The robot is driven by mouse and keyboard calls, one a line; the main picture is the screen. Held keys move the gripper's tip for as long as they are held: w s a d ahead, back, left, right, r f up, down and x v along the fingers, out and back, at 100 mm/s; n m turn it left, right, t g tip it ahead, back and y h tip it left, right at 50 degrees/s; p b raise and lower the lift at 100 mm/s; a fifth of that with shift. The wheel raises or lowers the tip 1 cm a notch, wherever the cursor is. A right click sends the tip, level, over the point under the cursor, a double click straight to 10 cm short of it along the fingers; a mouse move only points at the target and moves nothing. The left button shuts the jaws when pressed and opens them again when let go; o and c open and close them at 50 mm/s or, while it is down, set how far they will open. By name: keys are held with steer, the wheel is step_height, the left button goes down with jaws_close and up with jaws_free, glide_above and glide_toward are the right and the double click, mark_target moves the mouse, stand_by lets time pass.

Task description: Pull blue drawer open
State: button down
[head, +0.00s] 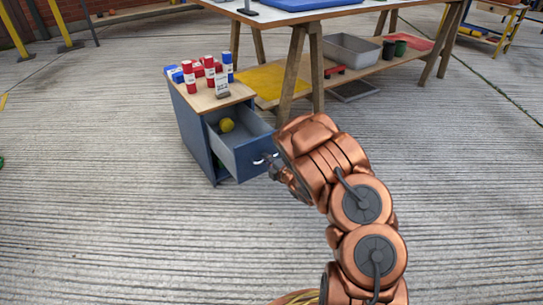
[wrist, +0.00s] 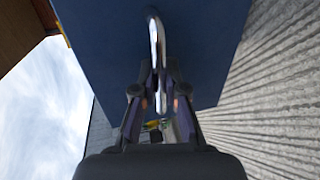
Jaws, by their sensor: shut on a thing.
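The blue drawer (head: 243,150) stands pulled out from the small blue cabinet (head: 192,130) in the head view. A yellow ball (head: 227,125) lies inside it. My gripper (head: 277,171) is at the drawer's front, shut on its metal handle. In the wrist view, the fingers of my gripper (wrist: 157,95) close on the silver handle (wrist: 155,40), with the blue drawer front (wrist: 100,45) behind. My arm hides part of the drawer's right side in the head view.
Red and blue bottles (head: 209,72) and a small grey-labelled item (head: 222,87) stand on the cabinet top. A wooden workbench (head: 300,65) with a lower shelf holding a grey bin (head: 352,50) stands behind. The concrete floor (head: 110,220) in front and left is clear.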

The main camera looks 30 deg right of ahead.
steer(key=shift+s, duration=0.2)
steer(key=c, duration=1.2)
jaws_free()
steer(key=v, duration=1.1)
steer(key=shift+s, duration=0.4)
steer(key=shift+r, duration=0.1)
